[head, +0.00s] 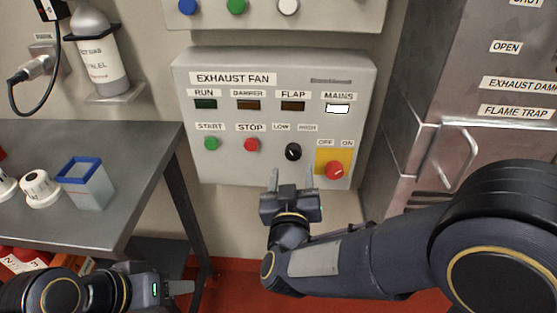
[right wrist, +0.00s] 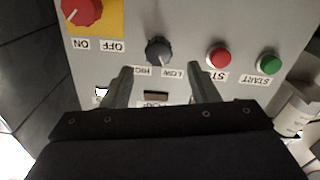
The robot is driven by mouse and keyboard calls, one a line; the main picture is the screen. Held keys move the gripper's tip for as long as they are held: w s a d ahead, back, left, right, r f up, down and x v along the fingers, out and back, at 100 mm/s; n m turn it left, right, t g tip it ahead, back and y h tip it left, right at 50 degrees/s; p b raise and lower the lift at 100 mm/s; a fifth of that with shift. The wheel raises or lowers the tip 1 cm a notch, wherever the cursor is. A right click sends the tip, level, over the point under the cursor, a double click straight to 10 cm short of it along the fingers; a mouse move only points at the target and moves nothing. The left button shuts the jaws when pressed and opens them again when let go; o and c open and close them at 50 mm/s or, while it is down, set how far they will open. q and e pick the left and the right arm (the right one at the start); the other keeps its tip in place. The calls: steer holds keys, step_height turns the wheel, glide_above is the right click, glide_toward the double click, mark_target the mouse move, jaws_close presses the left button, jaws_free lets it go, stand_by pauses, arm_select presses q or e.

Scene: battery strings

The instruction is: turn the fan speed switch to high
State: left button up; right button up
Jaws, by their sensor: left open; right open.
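The fan speed switch (head: 293,152) is a small black knob under the LOW and HIGH labels on the grey exhaust fan panel (head: 185,130). I cannot tell clearly which label its pointer faces. My right gripper (head: 291,178) is open and empty, just below and in front of the knob, its fingers pointing at the panel. The right wrist view is upside down; there the knob (right wrist: 158,52) shows between and beyond the open fingertips (right wrist: 160,70), apart from them. My left gripper (head: 180,287) is open and empty at the lower left, below the table.
A red rotary switch (head: 334,170) on a yellow plate sits right of the knob. Red STOP (head: 251,145) and green START (head: 211,143) buttons are left of it. The MAINS lamp (head: 337,109) is lit white. A table (head: 145,150) stands left, a metal cabinet (head: 440,120) right.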

mark_target(293, 156)
steer(key=w, duration=0.7)
steer(key=shift+w+d, duration=0.1)
steer(key=shift+c, duration=0.4)
steer(key=c, duration=0.9)
